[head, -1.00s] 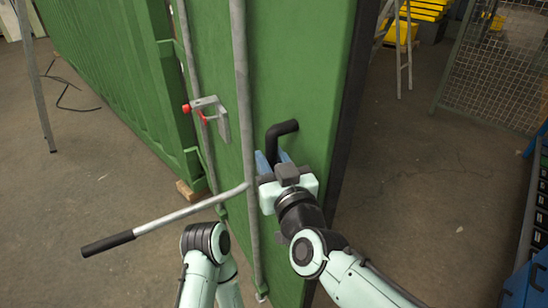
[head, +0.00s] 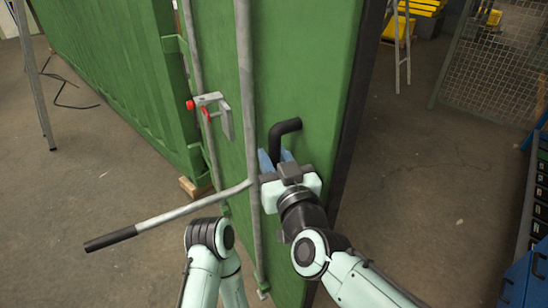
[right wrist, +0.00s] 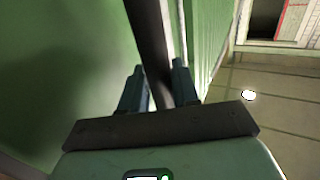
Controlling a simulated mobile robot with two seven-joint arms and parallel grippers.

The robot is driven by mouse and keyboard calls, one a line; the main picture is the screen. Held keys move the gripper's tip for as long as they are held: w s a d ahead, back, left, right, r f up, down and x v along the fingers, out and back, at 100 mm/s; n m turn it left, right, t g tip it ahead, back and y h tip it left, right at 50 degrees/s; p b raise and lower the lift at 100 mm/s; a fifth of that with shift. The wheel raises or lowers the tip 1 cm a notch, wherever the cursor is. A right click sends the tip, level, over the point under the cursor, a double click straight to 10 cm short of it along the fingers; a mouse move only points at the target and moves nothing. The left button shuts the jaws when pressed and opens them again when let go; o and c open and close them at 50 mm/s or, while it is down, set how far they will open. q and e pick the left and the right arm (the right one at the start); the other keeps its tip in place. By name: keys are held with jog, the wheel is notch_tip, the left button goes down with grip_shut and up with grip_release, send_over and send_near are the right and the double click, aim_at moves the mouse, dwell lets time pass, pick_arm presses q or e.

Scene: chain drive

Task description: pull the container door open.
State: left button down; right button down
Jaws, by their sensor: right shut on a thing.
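The green container door (head: 300,65) fills the middle of the head view, with a dark strip along its right edge. A black bent handle (head: 285,127) stands out from its face. My right gripper (head: 275,160) is shut on this handle; in the right wrist view its two fingers (right wrist: 158,88) lie on either side of the black bar (right wrist: 149,38). A grey locking bar (head: 245,90) runs down the door, with a lever (head: 190,209) reaching left to a black grip. Part of my left arm shows low in the head view, but its gripper is out of view.
A grey latch bracket with red parts (head: 218,112) sits on the door left of the handle. The corrugated green container wall (head: 110,75) runs off left. Bare floor lies right of the door, with a ladder (head: 403,50), mesh fence (head: 485,75) and blue rack (head: 525,265) beyond.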

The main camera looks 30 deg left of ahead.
jog(key=c, duration=1)
grip_release()
jog(key=shift+d, duration=0.15)
jog(key=v, duration=1.3)
jog(key=shift+s+d+b, duration=0.15)
jog(key=shift+s+b, duration=0.05)
jog(key=shift+b, duration=0.1)
